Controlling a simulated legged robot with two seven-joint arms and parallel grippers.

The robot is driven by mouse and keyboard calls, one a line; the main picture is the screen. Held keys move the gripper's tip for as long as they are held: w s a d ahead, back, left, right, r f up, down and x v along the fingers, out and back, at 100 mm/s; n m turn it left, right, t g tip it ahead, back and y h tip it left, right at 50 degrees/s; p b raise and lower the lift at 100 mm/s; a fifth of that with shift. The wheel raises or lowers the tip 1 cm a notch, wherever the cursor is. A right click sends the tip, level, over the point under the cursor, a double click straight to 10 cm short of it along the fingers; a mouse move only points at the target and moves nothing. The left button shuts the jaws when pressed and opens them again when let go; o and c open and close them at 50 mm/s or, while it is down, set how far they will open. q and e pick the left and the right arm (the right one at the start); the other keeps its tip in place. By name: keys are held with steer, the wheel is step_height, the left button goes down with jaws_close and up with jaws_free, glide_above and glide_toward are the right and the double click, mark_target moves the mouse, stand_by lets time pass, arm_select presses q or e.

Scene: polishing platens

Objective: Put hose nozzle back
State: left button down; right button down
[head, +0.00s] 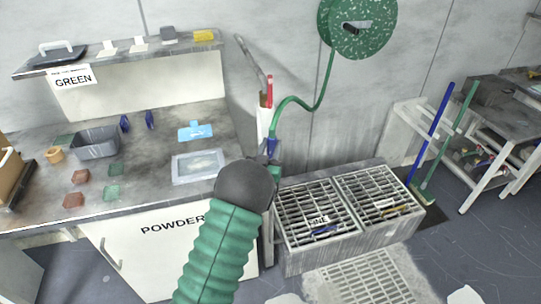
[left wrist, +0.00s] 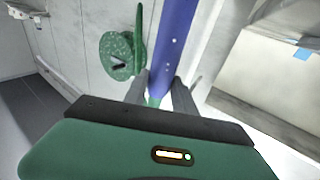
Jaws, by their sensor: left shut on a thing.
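The hose nozzle (head: 273,147) is blue and hangs at the end of a green hose (head: 299,100). My left gripper (head: 269,156) is shut on it, just off the right end of the workbench. In the left wrist view the blue nozzle (left wrist: 174,45) runs up between the two dark fingers of my left gripper (left wrist: 160,90). A white upright holder (head: 263,118) with a red item in it stands behind the nozzle; I cannot tell whether they touch. The green speckled hose reel (head: 357,27) is on the wall. My right gripper is not in view.
Grated basins (head: 345,205) stand right of my left arm. Blue and green poles (head: 436,130) lean farther right.

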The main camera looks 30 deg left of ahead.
mark_target(270, 155)
arm_select(q)
step_height(270, 155, down, 4)
steer(key=shift+r, duration=0.25)
steer(key=shift+w+a+f, duration=0.15)
steer(key=shift+a+f, duration=0.15)
steer(key=shift+a, duration=0.05)
steer(key=c, duration=1)
jaws_free()
steer(key=shift+d, duration=0.1)
steer(key=v, duration=1.2)
steer(key=s+d+f+m+g+h, duration=0.1)
steer(key=s+d+f+g+h, duration=0.15)
steer(key=d+g, duration=0.3)
steer(key=s+d+f+g+h, duration=0.2)
steer(key=s+d+f+g, duration=0.15)
steer(key=d, duration=0.25)
steer(key=s+d+m+g, duration=0.1)
steer(key=s+d+g, duration=0.1)
steer(key=s, duration=0.3)
steer(key=s+d+m+g+h, duration=0.1)
steer(key=s+d+g, duration=0.1)
steer(key=s, duration=0.2)
steer(key=s+d+g, duration=0.2)
steer(key=s+d, duration=0.1)
steer(key=s, duration=0.2)
steer(key=shift+s+m+g+h+b, duration=0.3)
steer(key=shift+m+h, duration=0.05)
steer(key=shift+m, duration=0.05)
